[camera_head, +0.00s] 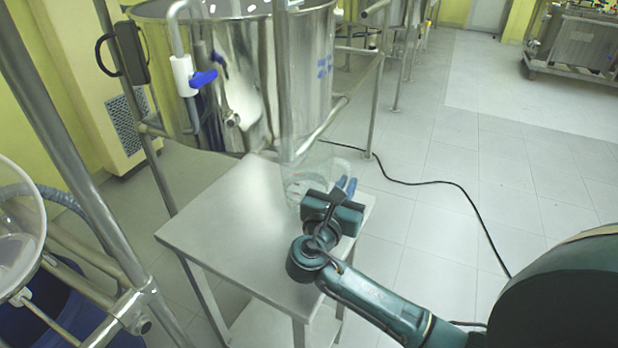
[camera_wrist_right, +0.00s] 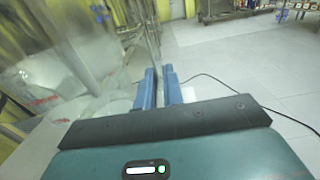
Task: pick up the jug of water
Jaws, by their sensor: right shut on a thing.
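The clear jug (camera_head: 299,187) is at the far right corner of the small steel table, below the large steel vessel. Its see-through outline is faint, and I cannot tell whether its base touches the tabletop. My right gripper (camera_head: 346,184) reaches in from the lower right and is shut on the jug at its right side, where the handle would be. In the right wrist view the blue fingers (camera_wrist_right: 160,86) are close together and the clear jug (camera_wrist_right: 62,88) fills the left side. The gripper body hides part of the jug. My left gripper is not in view.
The steel table (camera_head: 235,215) is otherwise bare. The large steel vessel (camera_head: 250,70) and its pipes stand close behind the jug. A metal frame post (camera_head: 75,170) and a clear round vessel (camera_head: 18,235) are at left. A black cable (camera_head: 440,183) crosses the open floor at right.

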